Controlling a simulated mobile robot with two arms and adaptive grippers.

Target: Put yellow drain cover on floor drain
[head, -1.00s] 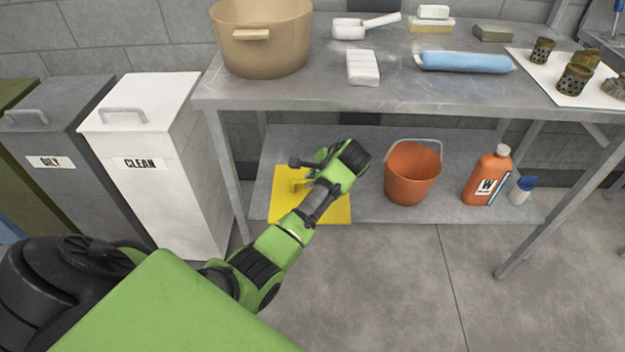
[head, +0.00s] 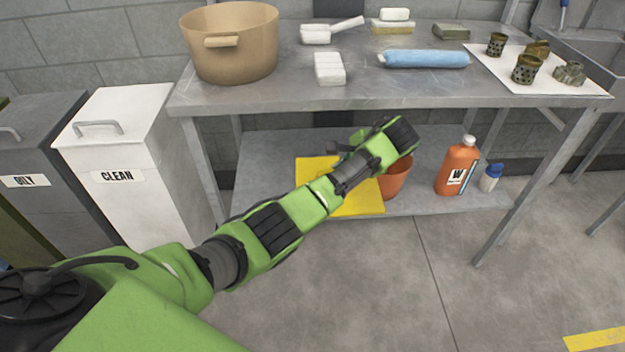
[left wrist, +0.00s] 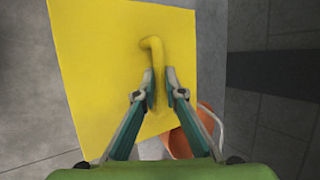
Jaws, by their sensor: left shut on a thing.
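The yellow drain cover (head: 318,172) is a flat square sheet at the lower shelf of the metal table, partly hidden behind my left arm in the head view. In the left wrist view the cover (left wrist: 105,60) fills the middle, with a raised yellow handle (left wrist: 153,60). My left gripper (left wrist: 161,95) is shut on that handle, one finger on each side. In the head view the gripper's fingers are hidden behind my wrist. My right gripper is not in view. No floor drain can be made out.
An orange bucket (head: 396,178) stands close beside the cover, partly hidden by my arm. An orange bottle (head: 458,168) and a small blue-capped bottle (head: 490,177) stand on the lower shelf (head: 265,190). A white CLEAN bin (head: 125,150) stands left. Yellow floor marking (head: 595,339) shows at lower right.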

